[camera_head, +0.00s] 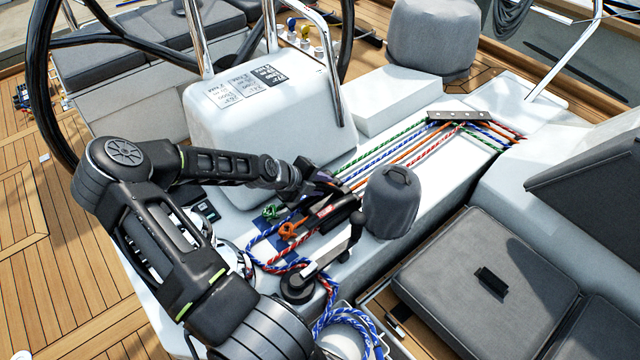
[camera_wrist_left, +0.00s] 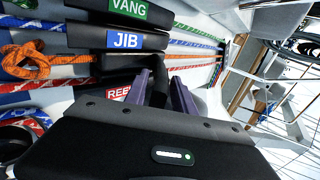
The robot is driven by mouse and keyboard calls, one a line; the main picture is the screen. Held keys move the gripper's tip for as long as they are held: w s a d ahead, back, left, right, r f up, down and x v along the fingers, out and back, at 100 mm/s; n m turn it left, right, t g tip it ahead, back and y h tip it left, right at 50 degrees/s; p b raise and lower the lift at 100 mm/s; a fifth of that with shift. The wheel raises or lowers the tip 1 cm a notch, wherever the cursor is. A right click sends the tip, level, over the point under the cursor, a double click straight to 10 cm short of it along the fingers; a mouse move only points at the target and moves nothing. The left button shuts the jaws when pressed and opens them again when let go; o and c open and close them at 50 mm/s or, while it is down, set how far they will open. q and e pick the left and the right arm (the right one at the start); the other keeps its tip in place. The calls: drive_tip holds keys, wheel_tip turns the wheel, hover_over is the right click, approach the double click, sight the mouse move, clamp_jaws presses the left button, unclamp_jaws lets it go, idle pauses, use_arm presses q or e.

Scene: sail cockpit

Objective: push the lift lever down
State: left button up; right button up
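The bank of black rope-clutch levers (camera_head: 332,216) sits on the white cockpit ledge in the head view. In the left wrist view I read a green VANG label on one lever (camera_wrist_left: 125,38), a blue JIB label on another lever (camera_wrist_left: 122,64) and a partly covered red label on a third lever (camera_wrist_left: 118,91). I can read no lift label, so I cannot tell which lever is the lift lever. My left gripper (camera_head: 325,188) is over the bank. Its purple fingers (camera_wrist_left: 162,95) are apart, with a dark piece between or behind them; contact is unclear.
Coloured ropes (camera_head: 400,152) run from the bank to a deck organiser (camera_head: 460,117). A grey-covered winch (camera_head: 390,202) stands close right of the bank. A winch handle (camera_head: 345,245) and looped rope (camera_head: 262,250) lie in front. The white pedestal box (camera_head: 265,125) rises behind.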

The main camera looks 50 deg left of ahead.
use_arm(q)
drive_tip(key=shift+o, duration=0.4)
drive_tip(key=shift+s+a+r, duration=0.15)
drive_tip(key=shift+s+r, duration=0.25)
drive_tip(key=shift+s, duration=0.05)
drive_tip(key=v, duration=0.6)
drive_tip(key=shift+s+r, duration=0.25)
